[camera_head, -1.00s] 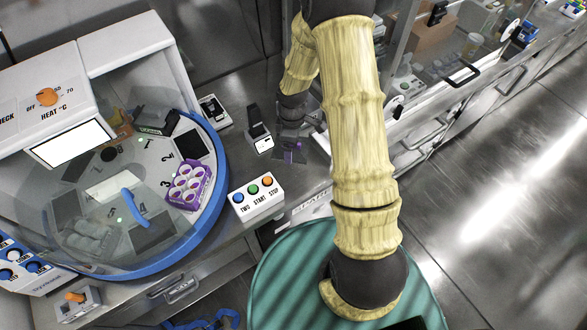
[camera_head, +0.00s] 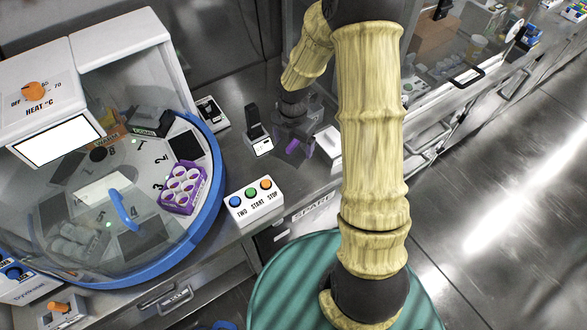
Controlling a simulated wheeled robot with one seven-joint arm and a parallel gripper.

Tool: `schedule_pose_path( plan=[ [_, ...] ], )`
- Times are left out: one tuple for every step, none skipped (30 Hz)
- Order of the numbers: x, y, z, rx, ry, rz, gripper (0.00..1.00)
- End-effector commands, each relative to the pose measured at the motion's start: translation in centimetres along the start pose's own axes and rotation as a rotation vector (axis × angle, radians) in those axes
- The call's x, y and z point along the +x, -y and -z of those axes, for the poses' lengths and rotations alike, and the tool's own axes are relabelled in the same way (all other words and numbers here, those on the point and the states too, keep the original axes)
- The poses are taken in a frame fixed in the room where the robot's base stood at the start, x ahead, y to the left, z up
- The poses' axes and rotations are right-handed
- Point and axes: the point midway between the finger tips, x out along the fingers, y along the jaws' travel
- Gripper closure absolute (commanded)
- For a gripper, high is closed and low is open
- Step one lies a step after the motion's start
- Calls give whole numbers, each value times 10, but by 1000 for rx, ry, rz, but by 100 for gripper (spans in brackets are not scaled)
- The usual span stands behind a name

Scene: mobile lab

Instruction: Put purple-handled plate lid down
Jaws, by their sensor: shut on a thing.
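My gripper (camera_head: 297,142) hangs low over the steel bench, to the right of a small black-and-white device. It is shut on the purple handle (camera_head: 301,147) of the plate lid. Only the purple handle shows clearly beneath the dark jaws. The lid's clear body is too small and too hidden to make out, and I cannot tell whether it touches the bench.
A small device with a screen (camera_head: 259,141) stands just left of my gripper. A three-button box (camera_head: 253,203) is nearer. A domed round machine with a blue rim (camera_head: 214,225) and a purple multi-well plate (camera_head: 183,187) fills the left. A pale flat object (camera_head: 328,141) lies right of the gripper.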

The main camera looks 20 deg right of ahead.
Motion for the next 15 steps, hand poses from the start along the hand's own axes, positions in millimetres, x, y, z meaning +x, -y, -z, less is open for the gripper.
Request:
schedule_pose_path(
  plan=[
    [0, 0, 0, 1, 0, 0, 35],
    [2, 0, 0, 1, -1, 1, 35],
    [4, 0, 0, 1, -1, 1, 35],
    [7, 0, 0, 1, -2, 2, 35],
    [11, 0, 1, 0, -3, 3, 35],
    [17, 0, 1, 0, -3, 3, 35],
    [22, 0, 1, 0, -3, 4, 35],
    [28, 0, 1, -1, -4, 4, 35],
    [36, 0, 1, 0, -4, 5, 35],
    [42, 0, 1, 0, -4, 4, 35],
    [47, 0, 1, 0, -4, 4, 35],
    [53, 0, 1, 1, -3, 4, 35],
    [56, 0, 1, 2, -2, 3, 35],
    [59, 0, 1, 2, -2, 2, 35],
    [62, 0, 0, 2, -2, 0, 35]
  ],
)
